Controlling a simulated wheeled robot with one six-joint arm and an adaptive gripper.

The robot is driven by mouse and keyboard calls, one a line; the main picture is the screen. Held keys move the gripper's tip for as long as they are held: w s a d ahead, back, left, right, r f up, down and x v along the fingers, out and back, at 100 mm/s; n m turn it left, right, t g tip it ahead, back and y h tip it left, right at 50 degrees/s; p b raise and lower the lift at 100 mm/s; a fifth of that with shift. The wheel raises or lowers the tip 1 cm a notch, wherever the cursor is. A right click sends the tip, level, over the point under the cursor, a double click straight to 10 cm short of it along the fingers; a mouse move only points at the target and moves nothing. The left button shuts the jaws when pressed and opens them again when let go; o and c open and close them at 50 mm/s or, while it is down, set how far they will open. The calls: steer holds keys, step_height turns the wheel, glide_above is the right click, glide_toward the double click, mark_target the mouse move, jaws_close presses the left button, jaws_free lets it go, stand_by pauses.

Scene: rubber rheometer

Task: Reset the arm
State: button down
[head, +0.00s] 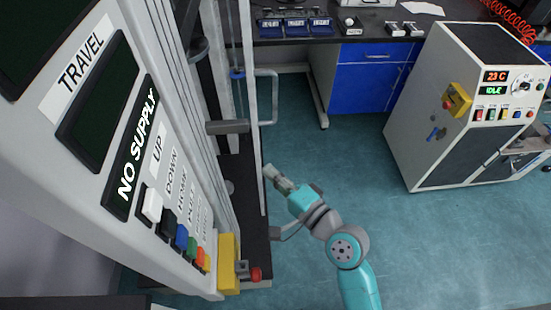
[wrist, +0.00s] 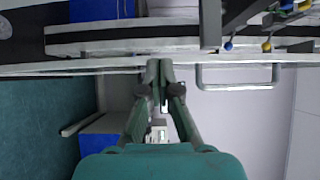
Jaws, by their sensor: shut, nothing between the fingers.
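My gripper (head: 271,172) is at the end of my teal and grey arm, in the lower middle of the head view. It is beside the tall machine frame (head: 249,130) and close to its open side; I cannot tell whether it touches. In the wrist view my gripper (wrist: 160,66) points up the picture with its fingertips together. Nothing shows between the fingers. Behind the fingertips runs a pale edge of the machine, with a grey handle (wrist: 240,87) to the right.
A large grey control panel (head: 150,150) with NO SUPPLY on its display fills the left. A white cabinet (head: 470,110) reading 23 C and IDLE stands at the right. A bench with blue drawers (head: 365,76) is at the back. The teal floor between is clear.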

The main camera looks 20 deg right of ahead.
steer(key=shift+s+a, duration=0.55)
steer(key=shift+s, duration=0.35)
steer(key=s+d+f+n+g+h, duration=0.1)
steer(key=s+d+f+n+h, duration=0.15)
steer(key=s+f, duration=0.4)
steer(key=s+d+f+n+h, duration=0.2)
steer(key=s+d+f+h, duration=0.15)
steer(key=s, duration=0.55)
steer(key=s+d+r+n+h, duration=0.1)
steer(key=s+r+n, duration=0.1)
steer(key=s+n, duration=0.7)
steer(key=shift+s+d+r+g, duration=0.35)
steer(key=shift+s+r+g, duration=0.05)
steer(key=shift+s, duration=3)
